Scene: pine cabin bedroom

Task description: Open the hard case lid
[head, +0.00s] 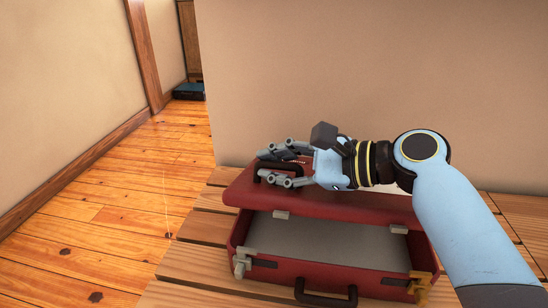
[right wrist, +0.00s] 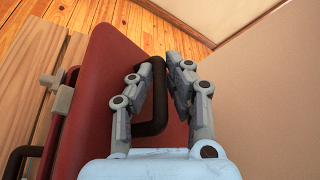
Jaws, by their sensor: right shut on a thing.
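The hard case is a red box on a slatted wooden surface, with its lid (head: 325,202) raised and tilted back and its base (head: 320,273) showing a grey interior. My right gripper (head: 271,168) is at the lid's upper left, shut on a black lid handle (head: 263,176). The handle also shows between the fingers in the right wrist view (right wrist: 154,122). Two latches are on the base front, a pale one at left (head: 241,263) and a brass one at right (head: 420,285). A second black handle (head: 325,297) is on the base front. My left gripper is not in view.
The slatted wooden surface (head: 185,265) carries the case. A beige wall (head: 370,70) stands close behind it. Open plank floor (head: 90,240) lies to the left. A dark blue object (head: 188,91) sits on the floor at the back left.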

